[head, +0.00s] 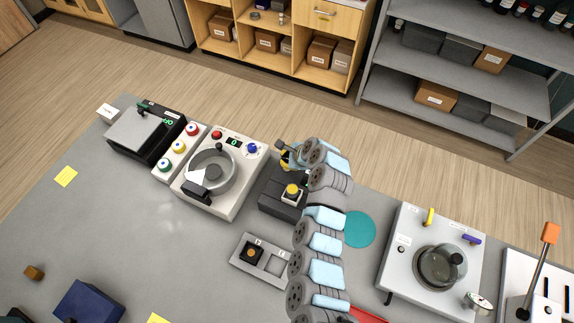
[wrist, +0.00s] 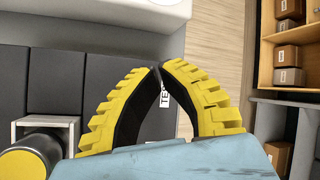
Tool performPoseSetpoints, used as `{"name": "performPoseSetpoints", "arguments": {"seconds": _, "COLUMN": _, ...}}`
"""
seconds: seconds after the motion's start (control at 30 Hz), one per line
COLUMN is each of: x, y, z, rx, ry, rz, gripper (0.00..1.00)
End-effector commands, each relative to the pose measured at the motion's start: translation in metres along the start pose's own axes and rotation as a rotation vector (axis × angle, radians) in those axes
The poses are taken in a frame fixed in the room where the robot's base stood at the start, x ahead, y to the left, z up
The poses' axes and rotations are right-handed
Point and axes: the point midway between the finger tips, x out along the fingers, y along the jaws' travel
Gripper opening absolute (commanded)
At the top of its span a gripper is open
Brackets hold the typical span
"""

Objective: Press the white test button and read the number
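My gripper (head: 288,158) is over the far end of a dark box (head: 280,198), right of the white round-chamber device (head: 222,172). A white label (wrist: 164,97) starting with "TE" shows just behind the tips, partly covered. I cannot make out a white test button there; the fingers may hide it. A small green display (head: 234,142) on the white device appears to read 0.
A yellow button (head: 292,190) in a pale bracket stands on the dark box; it also shows in the wrist view (wrist: 22,165). Red, yellow and green buttons (head: 179,149) stand left. A pot device (head: 437,265) is right. The left grey tabletop (head: 120,225) is mostly clear.

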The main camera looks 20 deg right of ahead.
Motion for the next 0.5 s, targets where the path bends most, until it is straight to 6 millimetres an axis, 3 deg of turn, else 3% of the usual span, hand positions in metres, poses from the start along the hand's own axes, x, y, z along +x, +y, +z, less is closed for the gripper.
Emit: {"name": "performPoseSetpoints", "arguments": {"seconds": 0.5, "x": -0.026, "y": -0.014, "z": 0.015, "rx": -0.001, "ry": -0.001, "rz": 0.002, "gripper": 0.00}}
